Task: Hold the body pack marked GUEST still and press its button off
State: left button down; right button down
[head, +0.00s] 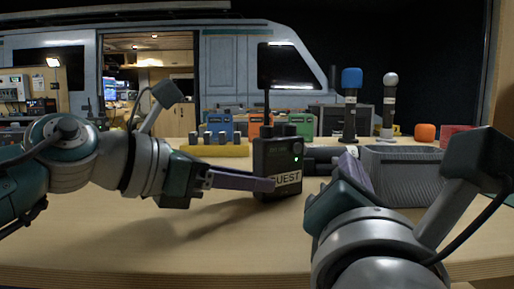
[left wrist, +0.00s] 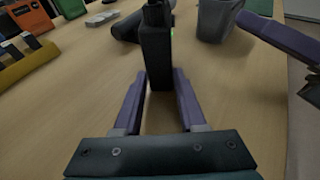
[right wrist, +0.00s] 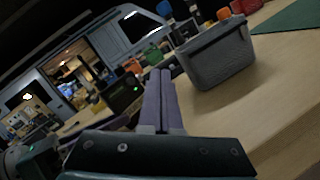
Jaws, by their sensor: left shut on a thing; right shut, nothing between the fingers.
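The black body pack (head: 278,155) marked GUEST stands upright on the table with its antenna up. A small green light glows on its front face. My left gripper (head: 268,185) is shut on the lower part of the pack, coming from the left. In the left wrist view the pack (left wrist: 156,55) sits between the two fingers. My right gripper (head: 352,165) is shut and empty, right of the pack and apart from it. In the right wrist view its fingers (right wrist: 160,100) are together, with the pack (right wrist: 120,95) beyond them to the left. I cannot make out the button clearly.
A grey bin (head: 405,178) stands close to the right of my right gripper. A yellow rack (head: 215,150) with several dark blocks is behind left. Blue (head: 350,88) and silver-topped (head: 390,90) microphones stand behind. The front of the table is clear.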

jog(key=shift+w+a, duration=0.5)
jog(key=shift+w, duration=0.35)
jog(key=shift+w+a, duration=0.45)
jog(key=shift+w, duration=0.45)
jog(key=shift+w+a, duration=0.5)
jog(key=shift+w, duration=0.35)
jog(key=shift+w, duration=0.1)
jog(key=shift+w+a, duration=0.2)
jog(key=shift+w, duration=0.1)
jog(key=shift+w+a, duration=0.25)
jog(key=shift+w, duration=0.15)
dwell(0.8)
jog(key=shift+s+d, duration=0.45)
jog(key=shift+s, duration=0.35)
jog(key=shift+s, duration=0.1)
jog(key=shift+s+d, duration=0.4)
jog(key=shift+s, duration=0.3)
jog(key=shift+s+d, duration=0.4)
jog(key=shift+s, duration=0.3)
jog(key=shift+s+d, duration=0.4)
jog(key=shift+s, duration=0.3)
